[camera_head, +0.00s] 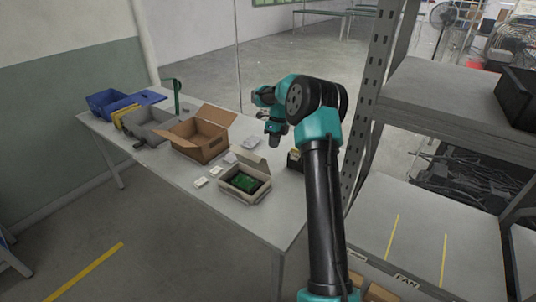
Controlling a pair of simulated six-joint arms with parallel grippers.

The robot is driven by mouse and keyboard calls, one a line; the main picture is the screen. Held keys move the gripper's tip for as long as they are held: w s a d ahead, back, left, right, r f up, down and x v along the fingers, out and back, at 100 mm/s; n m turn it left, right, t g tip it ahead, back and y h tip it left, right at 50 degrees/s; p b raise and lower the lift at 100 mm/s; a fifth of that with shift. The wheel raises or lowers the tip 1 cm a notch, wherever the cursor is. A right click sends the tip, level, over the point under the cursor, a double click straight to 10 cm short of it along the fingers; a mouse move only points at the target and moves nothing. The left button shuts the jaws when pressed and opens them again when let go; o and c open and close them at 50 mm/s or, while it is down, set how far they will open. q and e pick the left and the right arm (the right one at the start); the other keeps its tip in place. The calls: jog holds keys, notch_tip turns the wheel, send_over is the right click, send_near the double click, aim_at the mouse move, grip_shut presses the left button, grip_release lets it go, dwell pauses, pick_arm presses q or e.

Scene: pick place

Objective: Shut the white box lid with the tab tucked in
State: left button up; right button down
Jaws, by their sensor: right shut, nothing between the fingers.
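The white box (238,194) stands near the front right of the table, with green contents showing inside. Its lid (252,160) is up, standing open at the far side of the box. The tab cannot be made out clearly at this size. My right gripper (273,139) is shut and empty above the table, beyond the box and clear of the lid. My left gripper is not in view.
An open cardboard box (199,143), a grey bin (148,127) and a blue bin (108,103) line the table (188,187) leftward. Small white items lie near the white box. A dark container (295,161) is beside my arm. Metal shelving (440,100) stands right.

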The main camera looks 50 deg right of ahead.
aim_at(268, 167)
jog(key=shift+s+a+f, duration=0.15)
jog(key=shift+a+f, duration=0.6)
jog(key=shift+a, duration=0.3)
jog(key=shift+s+a+f, duration=0.15)
jog(key=shift+a+f, duration=0.6)
jog(key=shift+a, duration=0.3)
jog(key=shift+s, duration=0.1)
